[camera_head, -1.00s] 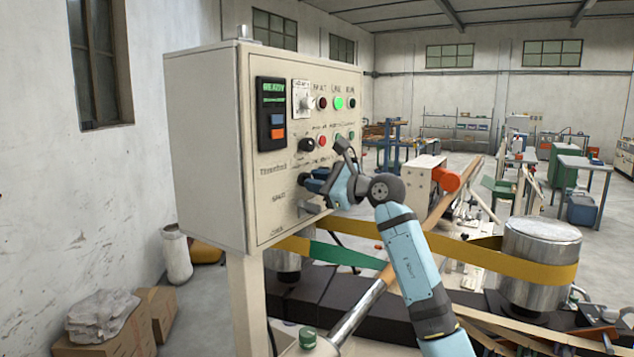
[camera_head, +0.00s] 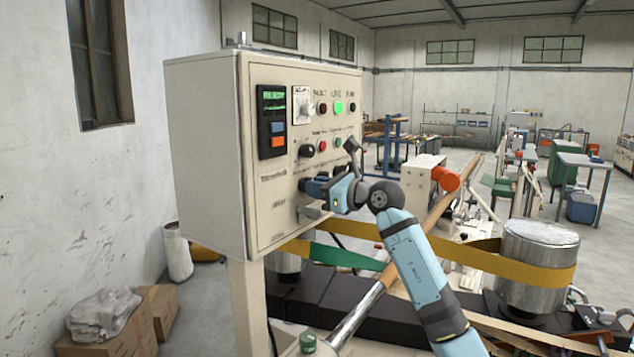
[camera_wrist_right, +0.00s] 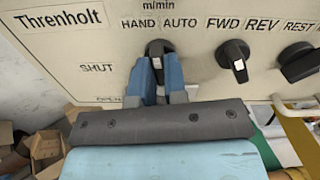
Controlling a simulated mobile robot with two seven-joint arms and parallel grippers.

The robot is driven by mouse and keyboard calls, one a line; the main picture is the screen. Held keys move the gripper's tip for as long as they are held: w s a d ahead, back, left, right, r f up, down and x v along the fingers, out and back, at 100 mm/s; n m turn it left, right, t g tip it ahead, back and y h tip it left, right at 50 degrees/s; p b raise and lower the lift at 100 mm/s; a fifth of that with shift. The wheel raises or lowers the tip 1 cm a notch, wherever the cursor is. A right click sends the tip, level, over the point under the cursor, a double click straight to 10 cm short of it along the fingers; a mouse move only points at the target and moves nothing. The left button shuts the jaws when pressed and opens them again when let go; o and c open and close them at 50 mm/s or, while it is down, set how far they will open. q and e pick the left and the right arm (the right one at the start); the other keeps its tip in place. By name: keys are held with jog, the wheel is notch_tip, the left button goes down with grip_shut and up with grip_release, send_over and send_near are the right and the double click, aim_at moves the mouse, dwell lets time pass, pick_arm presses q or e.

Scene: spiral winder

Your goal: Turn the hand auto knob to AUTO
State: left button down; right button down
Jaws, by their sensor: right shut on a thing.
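The hand auto knob (camera_wrist_right: 158,46) is a dark knob on the control panel, under the words HAND and AUTO in the right wrist view. My right gripper (camera_wrist_right: 157,66) is shut on it, with one blue finger on each side. The fingers hide much of the knob; a pale mark shows low between them, but I cannot tell which word the knob points at. In the head view my right gripper (camera_head: 307,187) is at the lower part of the panel front, and the knob is hidden by it. My left gripper is not in view.
The cream control cabinet (camera_head: 205,150) has a display (camera_head: 271,120), lamps and other knobs above my gripper. The FWD REV knob (camera_wrist_right: 234,58) sits close to the right of my fingers, with another black knob (camera_wrist_right: 300,64) beyond. A yellow band (camera_head: 480,259) runs below my arm to a metal drum (camera_head: 540,265).

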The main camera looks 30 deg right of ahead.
jog(key=m+p, duration=0.7)
jog(key=m, duration=0.2)
dwell(0.5)
